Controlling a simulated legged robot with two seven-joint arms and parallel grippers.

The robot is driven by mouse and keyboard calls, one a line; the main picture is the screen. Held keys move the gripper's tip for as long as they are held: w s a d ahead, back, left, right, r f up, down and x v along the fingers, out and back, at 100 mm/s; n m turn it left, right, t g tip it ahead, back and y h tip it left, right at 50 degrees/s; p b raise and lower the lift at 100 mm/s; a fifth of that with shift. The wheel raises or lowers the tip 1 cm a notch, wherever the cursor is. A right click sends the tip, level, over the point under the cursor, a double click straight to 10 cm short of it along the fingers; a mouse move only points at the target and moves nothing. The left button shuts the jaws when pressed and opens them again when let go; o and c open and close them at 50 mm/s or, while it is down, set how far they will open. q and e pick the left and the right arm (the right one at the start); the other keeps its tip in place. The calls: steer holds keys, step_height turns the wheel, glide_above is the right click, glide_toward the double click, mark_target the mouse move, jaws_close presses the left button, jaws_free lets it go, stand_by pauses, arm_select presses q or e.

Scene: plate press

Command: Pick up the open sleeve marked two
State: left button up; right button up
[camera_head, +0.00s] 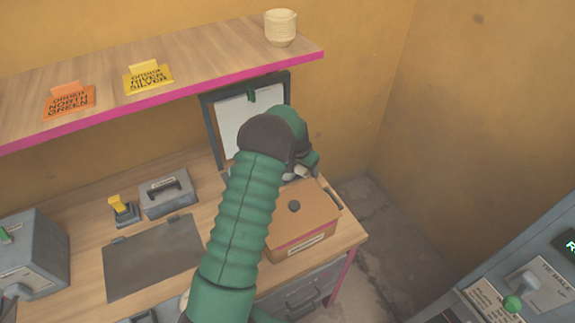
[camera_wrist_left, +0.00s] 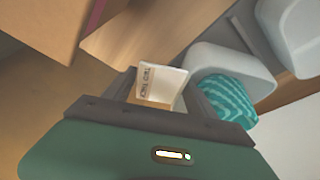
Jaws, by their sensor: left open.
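A small pale sleeve (camera_wrist_left: 163,80) with dark lettering, too small to read surely, shows between the fingers in the left wrist view. Its near end shows a tan inside. My left gripper (camera_wrist_left: 160,92) is open, with one finger on each side of the sleeve; I cannot tell whether they touch it. In the head view my left gripper (camera_head: 306,168) is at the back right of the bench, behind the brown lidded box, and mostly hidden by its own wrist. A small pale patch shows beside it there. My right gripper is not in view.
The brown box (camera_head: 300,228) with a dark knob stands at the bench's right end. A dark-framed white panel (camera_head: 233,122) is behind my arm. A dark mat (camera_head: 150,262) lies left.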

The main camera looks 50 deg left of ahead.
arm_select(q)
steer(key=shift+s+a, duration=0.1)
steer(key=c, duration=0.4)
steer(key=shift+d+r, duration=0.15)
steer(key=shift+d, duration=0.05)
steer(key=c, duration=0.7)
steer(key=shift+r, duration=0.1)
steer(key=shift+c, duration=0.2)
